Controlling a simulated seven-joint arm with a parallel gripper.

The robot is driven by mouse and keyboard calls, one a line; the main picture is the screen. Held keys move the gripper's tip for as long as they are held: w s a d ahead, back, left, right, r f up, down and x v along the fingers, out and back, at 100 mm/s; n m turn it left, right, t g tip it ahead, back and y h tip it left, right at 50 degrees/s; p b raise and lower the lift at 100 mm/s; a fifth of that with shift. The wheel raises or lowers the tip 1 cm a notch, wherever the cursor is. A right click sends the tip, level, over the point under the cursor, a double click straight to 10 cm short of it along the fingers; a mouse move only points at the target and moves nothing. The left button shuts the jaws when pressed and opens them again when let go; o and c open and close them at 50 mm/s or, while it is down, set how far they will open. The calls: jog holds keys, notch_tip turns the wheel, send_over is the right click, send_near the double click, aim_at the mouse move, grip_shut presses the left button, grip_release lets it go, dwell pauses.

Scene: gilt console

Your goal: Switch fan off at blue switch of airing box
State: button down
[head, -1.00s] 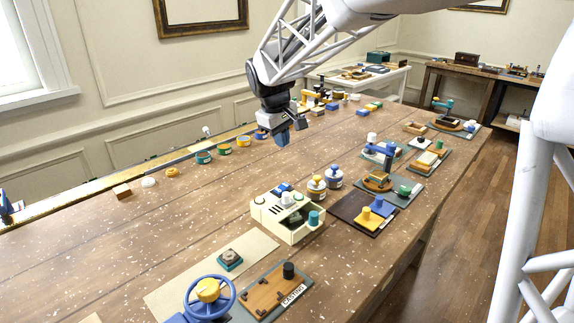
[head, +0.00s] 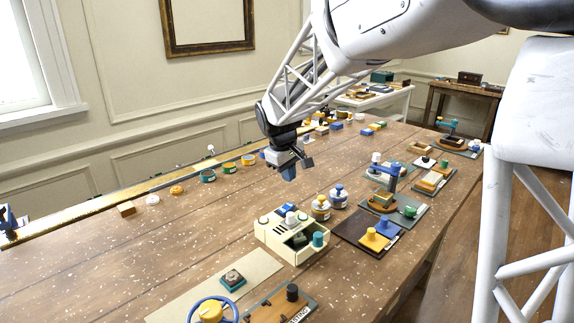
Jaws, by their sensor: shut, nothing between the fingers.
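My gripper (head: 296,170) is shut and empty. It hangs in the air above the table, above and behind the box in the picture, apart from the switch. The switch's exact position is too small to tell.
A beige mat (head: 205,295) lies in front. The table left of the box is clear.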

aim_at(286, 208)
jog(key=f, duration=0.3)
jog(key=d+f, duration=0.1)
jog(key=f, duration=0.2)
jog(key=w+f, duration=0.1)
jog(key=f, duration=0.1)
jog(key=shift+w+d+f, duration=0.1)
jog(key=shift+d+f, duration=0.05)
jog(key=shift+f, duration=0.25)
